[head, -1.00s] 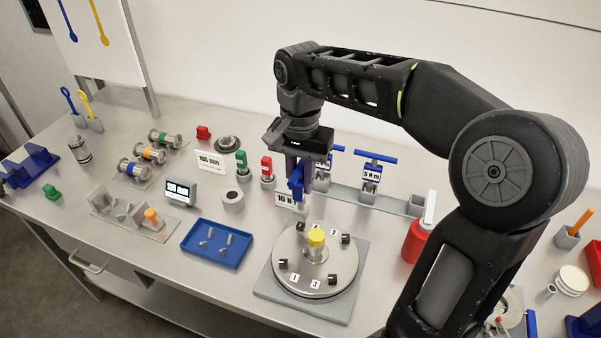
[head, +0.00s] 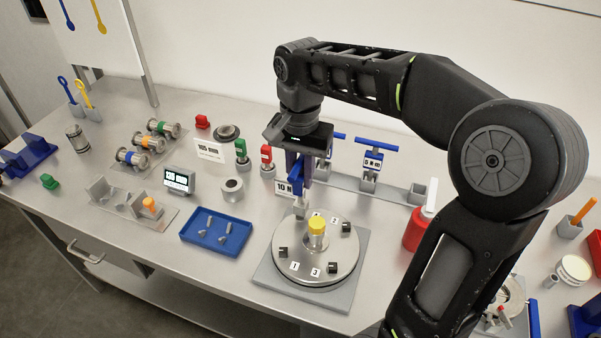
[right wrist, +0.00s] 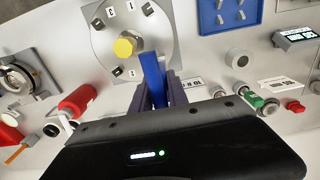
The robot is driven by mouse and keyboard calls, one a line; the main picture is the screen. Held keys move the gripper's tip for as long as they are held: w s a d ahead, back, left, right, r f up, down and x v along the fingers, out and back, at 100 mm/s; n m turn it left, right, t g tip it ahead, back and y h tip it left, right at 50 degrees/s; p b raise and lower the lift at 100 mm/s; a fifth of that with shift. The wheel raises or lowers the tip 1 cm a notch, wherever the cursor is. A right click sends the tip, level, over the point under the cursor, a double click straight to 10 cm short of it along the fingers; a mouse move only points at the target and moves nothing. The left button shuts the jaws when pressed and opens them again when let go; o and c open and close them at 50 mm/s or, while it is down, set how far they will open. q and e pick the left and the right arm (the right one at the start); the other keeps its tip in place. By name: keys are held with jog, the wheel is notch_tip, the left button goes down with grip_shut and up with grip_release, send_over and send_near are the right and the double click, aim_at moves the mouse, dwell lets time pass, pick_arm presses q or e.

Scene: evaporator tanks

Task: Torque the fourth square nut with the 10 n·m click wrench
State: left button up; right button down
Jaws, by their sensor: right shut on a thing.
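Dark square nuts show at the plate's left (head: 282,252), front right (head: 332,267) and back right (head: 346,228). The fourth nut is hidden around the wrench's foot, so I cannot tell whether they touch. My left gripper is out of view.
A yellow-topped post (head: 317,226) stands at the plate's centre, close to the wrench. The wrench rack (head: 395,192) with a 5 N·m wrench (head: 372,161) is behind. A red bottle (head: 416,230) stands right, a blue tray (head: 216,236) left.

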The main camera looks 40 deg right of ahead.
jog(key=shift+f+b, duration=0.6)
jog(key=shift+f, duration=0.3)
dwell(1.0)
dwell(0.4)
jog(key=shift+m, duration=1.3)
jog(key=shift+m, duration=1.3)
jog(key=shift+w+m, duration=0.1)
jog(key=shift+m, duration=1.1)
